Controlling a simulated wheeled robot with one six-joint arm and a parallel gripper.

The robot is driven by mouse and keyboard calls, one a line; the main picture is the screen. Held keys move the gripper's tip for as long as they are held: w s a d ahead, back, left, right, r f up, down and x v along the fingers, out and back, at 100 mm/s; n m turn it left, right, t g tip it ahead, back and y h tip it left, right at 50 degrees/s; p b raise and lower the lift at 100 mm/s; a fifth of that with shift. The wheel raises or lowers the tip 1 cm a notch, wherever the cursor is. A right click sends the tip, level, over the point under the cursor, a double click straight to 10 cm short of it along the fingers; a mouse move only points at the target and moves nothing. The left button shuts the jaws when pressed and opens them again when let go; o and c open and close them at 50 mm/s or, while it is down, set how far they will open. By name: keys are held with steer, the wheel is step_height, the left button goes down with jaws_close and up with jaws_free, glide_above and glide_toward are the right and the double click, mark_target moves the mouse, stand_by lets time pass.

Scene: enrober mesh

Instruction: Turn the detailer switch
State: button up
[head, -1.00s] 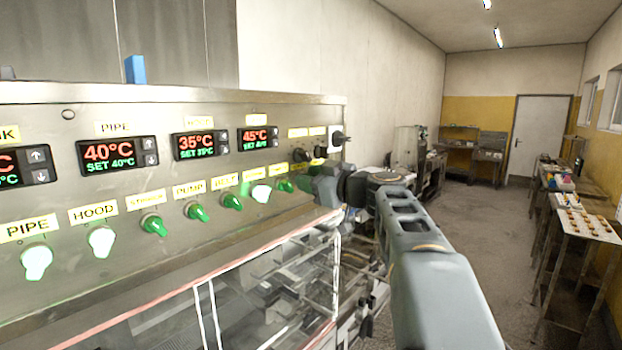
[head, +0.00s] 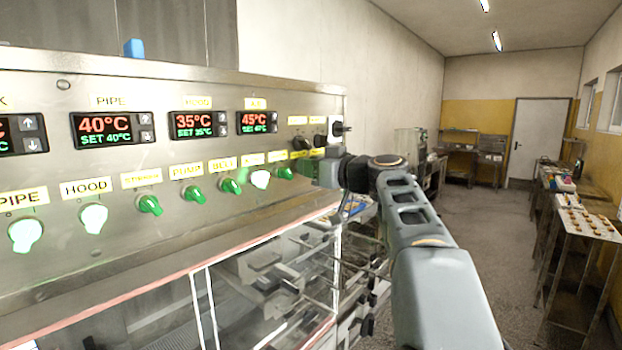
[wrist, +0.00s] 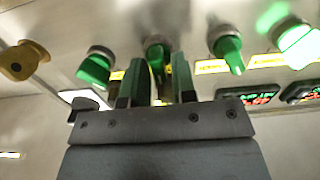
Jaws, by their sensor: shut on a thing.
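A row of switches runs along the steel panel (head: 110,175) on the left in the head view. My gripper (wrist: 159,70) is at the right end of this row, and in the wrist view its two fingers stand on either side of a green switch (wrist: 156,43), shut on it. In the head view my gripper hides this switch, and its label is too small to read, so I cannot confirm its name. A green switch (head: 284,173) and a lit pale one (head: 260,180) stand to its left.
Another green switch (wrist: 97,66) and a yellow knob (wrist: 24,61) stand close beside my fingers in the wrist view. Temperature displays (head: 257,122) sit above the row. A glass-fronted housing (head: 270,285) lies below. The floor (head: 475,230) to the right is open.

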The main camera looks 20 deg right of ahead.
steer(key=m+b, duration=0.1)
steer(key=m, duration=0.2)
steer(key=m+b, duration=0.1)
steer(key=m, duration=0.2)
steer(key=shift+w+d+b, duration=0.1)
steer(key=shift+d+b, duration=0.1)
steer(key=shift+b, duration=0.1)
stand_by(0.3)
steer(key=o, duration=0.7)
steer(key=shift+f, duration=0.1)
steer(key=b+v, duration=0.4)
steer(key=v, duration=1)
steer(key=shift+b, duration=0.3)
steer(key=shift+w+m, duration=0.1)
steer(key=shift+m, duration=0.2)
